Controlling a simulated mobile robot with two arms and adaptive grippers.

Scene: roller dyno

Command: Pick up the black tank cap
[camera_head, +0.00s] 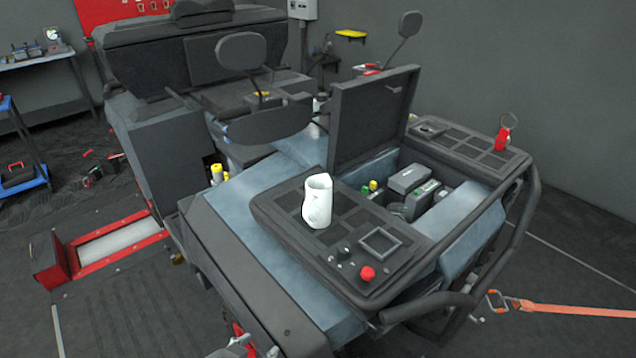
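I cannot single out the black tank cap with certainty. A dark round part (397,210) shows in the open compartment of the vehicle, below a grey box (409,179); it may be a cap, but its shape is partly hidden. A small black round piece (344,253) also sits on the black front panel (385,292), near a red knob (367,273). Neither of my grippers can be made out in the head view.
A white cup-like container (317,201) stands on the front panel. The compartment's black lid (371,114) is raised. A black tube bar (522,222) runs around the front. An orange strap (575,310) stretches right. A red key tag (501,138) lies on the right panel.

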